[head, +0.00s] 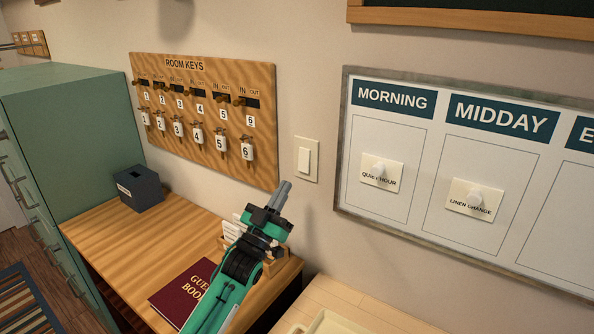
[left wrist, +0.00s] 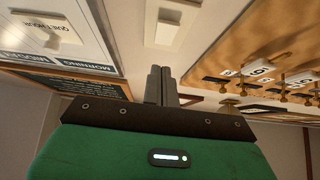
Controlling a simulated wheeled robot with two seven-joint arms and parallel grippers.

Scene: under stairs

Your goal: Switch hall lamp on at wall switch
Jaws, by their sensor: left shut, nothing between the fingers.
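The wall switch (head: 305,159) is a cream plate with a white rocker on the wall, between the key board and the schedule board. It also shows at the top of the left wrist view (left wrist: 168,24), upside down. My left gripper (head: 285,188) is shut and empty, its fingertips pointing up, below and left of the switch in the head view. In the left wrist view its fingers (left wrist: 160,78) are together, with a visible gap in the picture between them and the switch. The hall lamp is not in view. My right gripper is not in view.
A wooden room keys board (head: 205,115) hangs left of the switch, and a schedule board (head: 390,160) hangs right. Below is a wooden desk (head: 120,235) with a guest book (head: 187,290), a dark box (head: 139,188) and a card holder (head: 233,232). A green cabinet (head: 70,120) stands left.

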